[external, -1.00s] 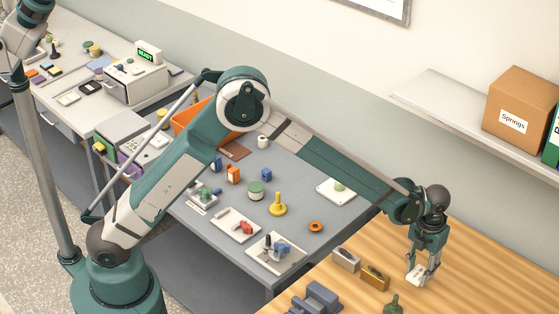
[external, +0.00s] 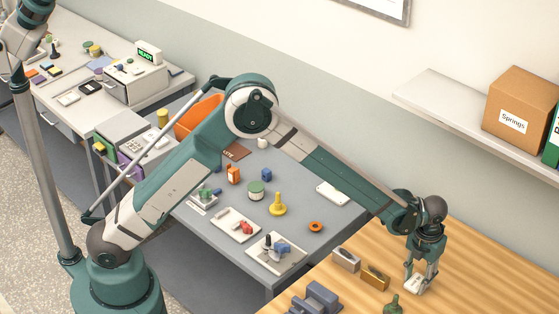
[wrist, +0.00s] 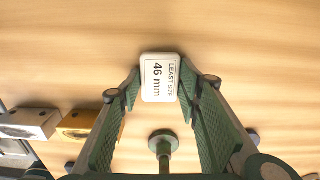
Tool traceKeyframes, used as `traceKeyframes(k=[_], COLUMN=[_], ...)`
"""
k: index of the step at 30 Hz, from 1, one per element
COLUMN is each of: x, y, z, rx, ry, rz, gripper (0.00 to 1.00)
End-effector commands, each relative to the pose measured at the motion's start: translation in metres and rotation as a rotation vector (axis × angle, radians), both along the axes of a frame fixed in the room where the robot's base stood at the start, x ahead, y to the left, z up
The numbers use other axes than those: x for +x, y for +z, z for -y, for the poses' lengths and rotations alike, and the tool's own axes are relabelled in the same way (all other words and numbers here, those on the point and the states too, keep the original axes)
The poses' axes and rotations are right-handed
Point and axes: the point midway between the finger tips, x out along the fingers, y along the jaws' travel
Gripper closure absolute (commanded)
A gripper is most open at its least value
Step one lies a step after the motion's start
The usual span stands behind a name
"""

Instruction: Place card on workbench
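The card (wrist: 161,78) is a small white plate printed "LEAST SIZE 46 mm", face up towards the wrist camera. My gripper (wrist: 162,88) has one fingertip at each side edge of the card and is shut on it. In the external view my gripper (external: 420,278) points down over the wooden workbench (external: 480,275), with the white card (external: 415,284) low between its fingertips. The card is at or just above the wood; I cannot tell whether it touches. The wood under it is bare.
A pale block (external: 346,259) and a brass-coloured block (external: 375,277) stand left of my gripper. A green knobbed piece (external: 393,305) stands close in front. A grey-blue fixture (external: 315,298) is at the front left. The bench to the right and behind is clear.

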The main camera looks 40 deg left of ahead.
Motion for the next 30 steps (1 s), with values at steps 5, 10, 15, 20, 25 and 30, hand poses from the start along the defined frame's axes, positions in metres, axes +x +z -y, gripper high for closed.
traceKeyframes(k=[5, 10, 15, 20, 25, 30], x=[0.000, 0.000, 0.000, 0.000, 0.000, 0.000], y=[0.000, 0.001, 0.002, 0.009, 0.028, 0.054], z=[0.000, 0.000, 0.000, 0.000, 0.000, 0.000], rx=[0.000, 0.000, 0.000, 0.000, 0.000, 0.000], ry=[0.000, 0.000, 0.000, 0.000, 0.000, 0.000], rz=[0.000, 0.000, 0.000, 0.000, 0.000, 0.000], gripper=[0.52, 0.52, 0.52, 0.52, 0.52, 0.52])
